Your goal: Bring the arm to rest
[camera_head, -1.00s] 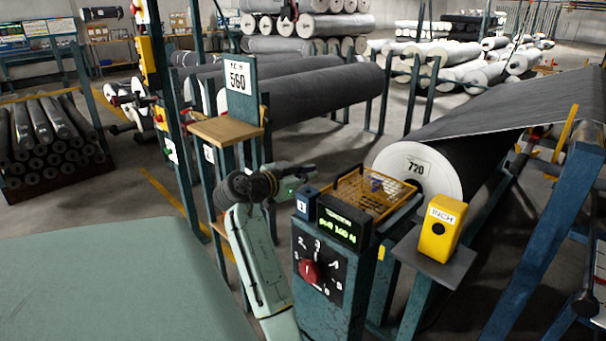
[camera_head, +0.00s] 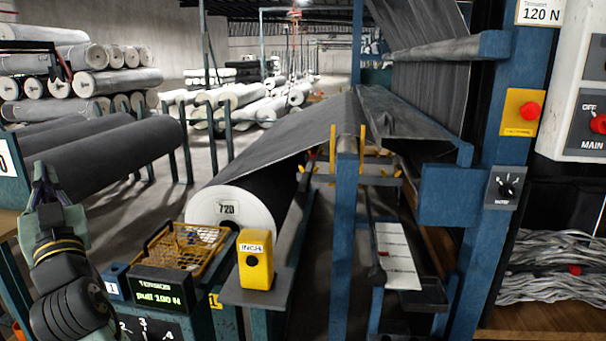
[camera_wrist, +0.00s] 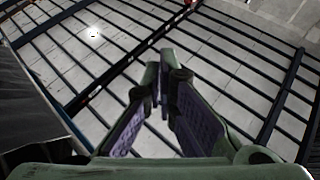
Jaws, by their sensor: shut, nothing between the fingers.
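My gripper (camera_head: 45,182) is at the left of the head view, raised on my arm and pointing up. Its fingers are together and nothing shows between them. In the wrist view my gripper (camera_wrist: 165,75) is seen against the ceiling beams and a bright lamp. It appears apart from everything around it. The upper part of my arm shows below the gripper in the head view; the rest is out of frame.
A tension console (camera_head: 160,290), a yellow wire basket (camera_head: 188,248) and a yellow INCH box (camera_head: 255,260) stand right of my arm. Behind them is the large roll marked 720 (camera_head: 235,207). A blue post (camera_head: 345,240) stands mid-right. Dark rolls (camera_head: 110,150) lie behind my gripper.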

